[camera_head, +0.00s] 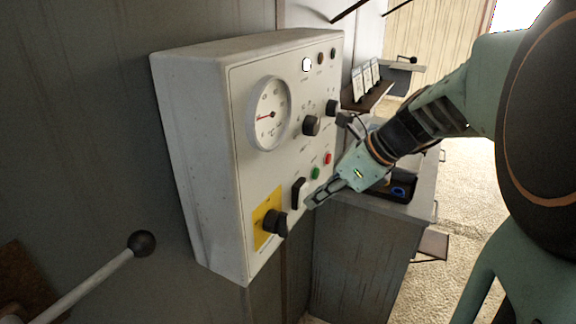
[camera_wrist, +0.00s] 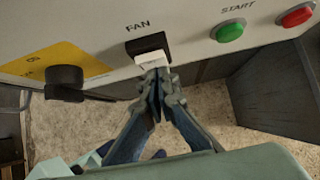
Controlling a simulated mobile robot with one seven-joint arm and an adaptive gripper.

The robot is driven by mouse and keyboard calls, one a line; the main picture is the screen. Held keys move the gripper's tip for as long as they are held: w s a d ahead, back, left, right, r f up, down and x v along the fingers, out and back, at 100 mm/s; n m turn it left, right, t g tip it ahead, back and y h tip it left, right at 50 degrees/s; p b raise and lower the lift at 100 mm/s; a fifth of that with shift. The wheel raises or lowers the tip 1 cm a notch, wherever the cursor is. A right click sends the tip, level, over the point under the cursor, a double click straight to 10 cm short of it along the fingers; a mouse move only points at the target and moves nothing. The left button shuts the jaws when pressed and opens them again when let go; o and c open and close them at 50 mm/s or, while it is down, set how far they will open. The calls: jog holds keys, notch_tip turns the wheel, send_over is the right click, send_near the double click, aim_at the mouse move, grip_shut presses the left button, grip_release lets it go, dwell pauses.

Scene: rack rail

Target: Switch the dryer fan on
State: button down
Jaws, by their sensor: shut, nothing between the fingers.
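The fan switch (camera_wrist: 148,46) is a dark rocker with a pale lower part, under the label FAN on the white control panel (camera_wrist: 190,18). In the head view the switch (camera_head: 298,193) is a dark upright piece low on the panel front. My gripper (camera_wrist: 157,82) is shut and empty, with its fingertips at the pale lower end of the switch, partly covering it. I cannot tell whether they touch it. In the head view my gripper (camera_head: 312,201) reaches in from the right, just beside the switch.
A black rotary knob (camera_head: 275,222) on a yellow plate sits left of the switch. A green START button (camera_head: 316,173) and a red button (camera_head: 328,158) are to its right. A gauge (camera_head: 269,114) and more knobs are above. A grey cabinet (camera_head: 360,250) stands right, below my arm.

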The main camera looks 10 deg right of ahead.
jog(key=shift+r, duration=0.1)
jog(key=shift+r+p, duration=0.75)
jog(key=shift+p, duration=0.15)
jog(key=shift+d, duration=0.15)
